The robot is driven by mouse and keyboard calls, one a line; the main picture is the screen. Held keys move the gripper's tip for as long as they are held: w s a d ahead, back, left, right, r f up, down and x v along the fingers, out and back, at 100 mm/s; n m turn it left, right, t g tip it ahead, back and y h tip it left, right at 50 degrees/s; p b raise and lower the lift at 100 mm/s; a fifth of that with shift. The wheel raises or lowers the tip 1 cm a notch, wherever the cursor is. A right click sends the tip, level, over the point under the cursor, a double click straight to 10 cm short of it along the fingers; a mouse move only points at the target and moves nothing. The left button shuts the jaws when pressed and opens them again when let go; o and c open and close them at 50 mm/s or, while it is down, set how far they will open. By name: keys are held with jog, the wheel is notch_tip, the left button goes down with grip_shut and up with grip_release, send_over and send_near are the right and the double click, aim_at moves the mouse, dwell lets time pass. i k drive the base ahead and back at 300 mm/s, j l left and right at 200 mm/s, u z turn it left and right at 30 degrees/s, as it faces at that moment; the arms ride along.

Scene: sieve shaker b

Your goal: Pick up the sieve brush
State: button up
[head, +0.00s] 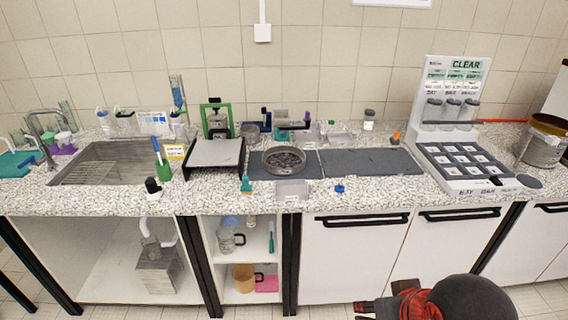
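I cannot tell for certain which thing is the sieve brush. A small teal piece with an orange-brown part (246,184) sits at the counter's front edge, left of the round metal sieve (283,160); it may be a brush. A blue-handled tool (157,150) stands upright in a green holder by the sink, and it is also brush-like. My gripper (361,309) shows at the bottom edge, in front of and below the counter, well apart from these things. It is partly cut off, so its opening is unclear. I see nothing held in it.
The speckled counter (215,188) runs across the view. A dark mat (368,162) right of the sieve is bare. A clear tray (292,190) and small blue piece (339,188) lie near the front edge. A large white rack (450,120) stands right; the sink (105,165) is left.

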aim_at(246, 186)
jog(key=i+j+u, duration=0.15)
jog(key=i+u, duration=0.25)
jog(key=i, duration=0.15)
jog(key=i+u, duration=0.35)
jog(key=i, duration=0.25)
jog(key=i+l+u, duration=0.2)
jog(key=i+u, duration=0.2)
jog(key=i, duration=0.15)
